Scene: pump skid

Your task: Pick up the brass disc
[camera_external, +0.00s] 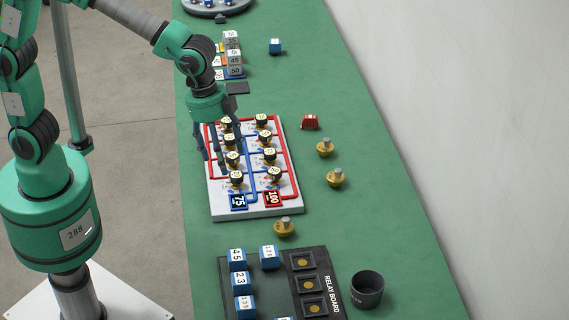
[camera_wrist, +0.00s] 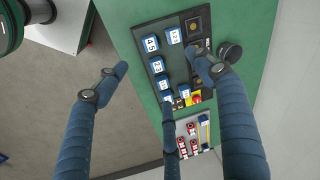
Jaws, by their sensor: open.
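Three brass-coloured round pieces with grey stems rest on the green table in the external view: one at the upper right (camera_external: 325,148), one below it (camera_external: 336,179), and one near the white board's lower edge (camera_external: 284,228). The relay board (camera_external: 232,268) also has round brass-coloured faces in its sockets, such as this one (camera_external: 303,262). I cannot tell which is the named brass disc. My gripper (camera_external: 220,148) is open and empty above the left part of the white board (camera_external: 258,211). Its blue fingers spread in the wrist view (camera_wrist: 160,88), partly covering the relay board (camera_wrist: 150,66).
The white board carries several dark-and-yellow knobs (camera_external: 270,155) and red and blue lines. A dark cup (camera_external: 367,289) stands beside the relay board. Blue numbered cubes (camera_external: 240,279) sit on that board. The table's right strip is mostly clear.

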